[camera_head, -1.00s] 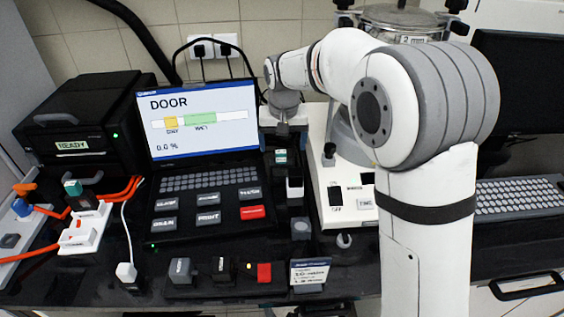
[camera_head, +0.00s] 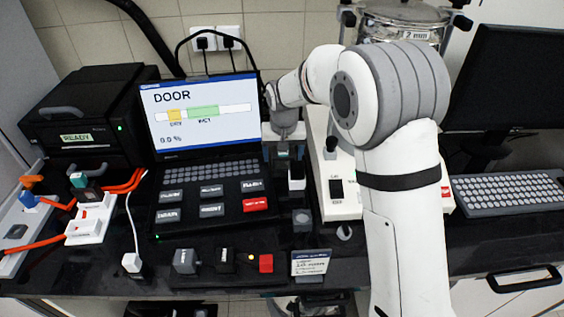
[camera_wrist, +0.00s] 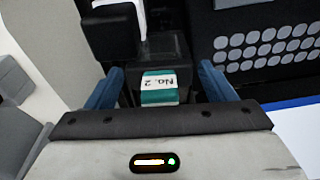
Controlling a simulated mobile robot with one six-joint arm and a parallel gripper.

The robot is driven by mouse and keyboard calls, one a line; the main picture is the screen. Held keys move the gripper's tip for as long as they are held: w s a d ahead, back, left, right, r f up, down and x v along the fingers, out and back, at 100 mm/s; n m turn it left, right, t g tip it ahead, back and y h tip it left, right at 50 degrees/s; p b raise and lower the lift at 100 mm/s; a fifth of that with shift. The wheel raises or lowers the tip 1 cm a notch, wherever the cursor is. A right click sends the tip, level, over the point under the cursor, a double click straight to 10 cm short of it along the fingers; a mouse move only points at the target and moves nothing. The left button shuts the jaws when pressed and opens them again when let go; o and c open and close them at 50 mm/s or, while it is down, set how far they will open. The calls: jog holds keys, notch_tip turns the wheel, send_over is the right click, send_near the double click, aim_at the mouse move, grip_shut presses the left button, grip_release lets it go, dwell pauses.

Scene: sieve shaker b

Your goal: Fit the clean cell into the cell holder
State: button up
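A dark block with a teal and white label reading "No. 2" (camera_wrist: 159,88) stands between the two blue fingers of my gripper (camera_wrist: 160,88) in the wrist view. A gap shows on each side of it, so my gripper is open and not pressing on it. In the head view my gripper (camera_head: 284,140) is low beside the laptop's right edge, over this small teal-marked block (camera_head: 283,154). I cannot tell whether this block is the clean cell or part of the cell holder.
A black block with a white top (camera_head: 297,172) stands close by; a grey cube (camera_head: 302,219) is nearer. The laptop (camera_head: 208,140) is left, reading DOOR and 0.0 %. A white shaker base (camera_head: 335,185) is right. A sign (camera_head: 310,263) and button blocks (camera_head: 225,260) line the front.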

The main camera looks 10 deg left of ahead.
jog(key=c, duration=1.1)
